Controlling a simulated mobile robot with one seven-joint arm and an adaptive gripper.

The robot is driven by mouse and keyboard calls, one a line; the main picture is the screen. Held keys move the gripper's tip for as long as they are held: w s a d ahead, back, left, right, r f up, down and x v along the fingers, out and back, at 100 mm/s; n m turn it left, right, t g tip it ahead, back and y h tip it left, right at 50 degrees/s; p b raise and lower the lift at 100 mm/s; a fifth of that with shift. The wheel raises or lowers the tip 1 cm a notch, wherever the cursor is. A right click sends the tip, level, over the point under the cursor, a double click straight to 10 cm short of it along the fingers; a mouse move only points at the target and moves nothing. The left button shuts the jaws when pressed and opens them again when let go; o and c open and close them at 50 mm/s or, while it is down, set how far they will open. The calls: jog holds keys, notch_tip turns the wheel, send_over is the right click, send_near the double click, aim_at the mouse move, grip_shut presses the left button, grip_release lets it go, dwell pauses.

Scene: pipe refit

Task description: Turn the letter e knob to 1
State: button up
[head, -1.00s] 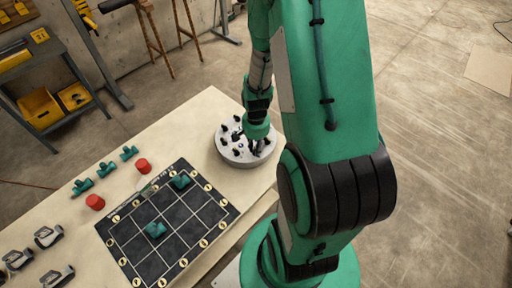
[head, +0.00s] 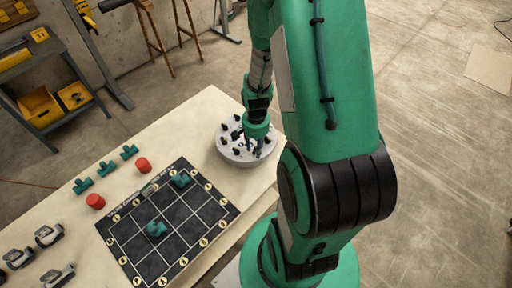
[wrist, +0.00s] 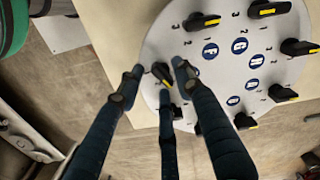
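A round pale grey panel (head: 232,158) sits on the table's far right end and carries several black knobs with yellow marks, small digits and blue letter badges. In the wrist view, part of the panel (wrist: 225,75) shows. My gripper (wrist: 157,67) reaches over its edge with dark fingers spread apart. One black knob (wrist: 163,75) lies between the fingertips, with a gap visible on its left. Contact with it cannot be told. The badges are tilted and small, so I cannot say surely which knob is letter e. The fingers hide some knobs.
The pale table (head: 200,115) also holds a black grid board (head: 170,225), teal pipe fittings (head: 83,186), red cylinders (head: 95,201) and grey clamp-like parts (head: 48,236). Bare table lies between the board and the panel. A shelf with yellow bins (head: 40,107) stands at back left.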

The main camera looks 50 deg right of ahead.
aim_at(255, 149)
notch_tip(255, 149, up, 12)
dwell(0.7)
dwell(0.5)
jog(key=w+a+r+n+t, duration=0.1)
jog(key=w+a+r+n, duration=0.15)
jog(key=a+r, duration=0.6)
jog(key=s+a+r+n+t, duration=0.1)
jog(key=s+a+r+n, duration=0.2)
jog(key=a+r, duration=0.2)
jog(key=s+a+r+n+t, duration=0.2)
jog(key=s+a+r+n, duration=0.1)
jog(key=a+r, duration=0.3)
jog(key=s+a+r+n+t+b, duration=0.1)
jog(key=s+a+r+n, duration=0.2)
jog(key=r, duration=0.5)
jog(key=shift+s+a+t, duration=0.3)
jog(key=shift+s+a, duration=0.25)
jog(key=shift+a, duration=0.65)
jog(key=shift+r+n, duration=0.1)
jog(key=shift+n, duration=0.15)
